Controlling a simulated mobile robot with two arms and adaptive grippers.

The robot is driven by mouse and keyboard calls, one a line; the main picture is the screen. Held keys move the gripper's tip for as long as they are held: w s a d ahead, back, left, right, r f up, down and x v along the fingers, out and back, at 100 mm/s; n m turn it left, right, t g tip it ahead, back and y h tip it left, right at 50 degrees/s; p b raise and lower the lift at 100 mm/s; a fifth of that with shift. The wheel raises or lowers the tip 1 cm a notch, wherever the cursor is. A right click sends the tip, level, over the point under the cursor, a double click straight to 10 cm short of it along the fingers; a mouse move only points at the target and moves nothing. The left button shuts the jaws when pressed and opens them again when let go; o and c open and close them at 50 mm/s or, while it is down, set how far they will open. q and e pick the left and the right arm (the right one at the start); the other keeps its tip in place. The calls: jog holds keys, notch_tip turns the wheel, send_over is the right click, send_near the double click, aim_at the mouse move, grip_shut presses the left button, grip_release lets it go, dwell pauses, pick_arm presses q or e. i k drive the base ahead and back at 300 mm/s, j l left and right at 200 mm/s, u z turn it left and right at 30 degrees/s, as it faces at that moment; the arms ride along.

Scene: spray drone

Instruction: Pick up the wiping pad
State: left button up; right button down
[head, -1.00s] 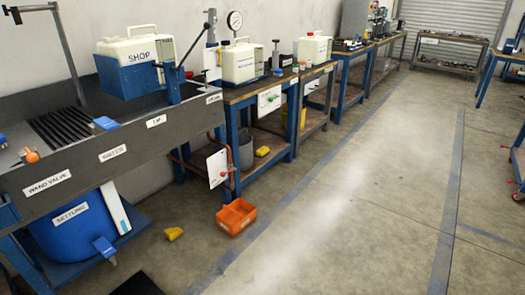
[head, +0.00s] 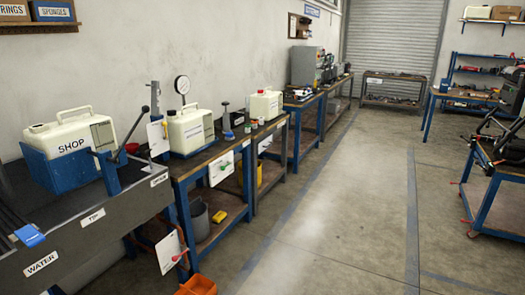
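I cannot make out a wiping pad for certain. A small blue block (head: 28,236) lies on the edge of the dark sink bench at the lower left; I cannot tell whether it is a pad or a fitting. A yellow object (head: 220,216) lies on the lower shelf of the first blue-framed workbench (head: 185,168); it is too small to identify. Neither of my grippers is in view.
A white tank marked SHOP (head: 72,142) sits on the sink bench (head: 110,240). An orange bin (head: 197,286) is on the floor at the bottom edge. More benches line the left wall. A blue cart (head: 495,195) stands at right. The floor aisle between is clear.

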aim_at(221, 215)
jog(key=i+l+z, duration=0.2)
jog(key=i, duration=1.75)
jog(key=j, duration=0.1)
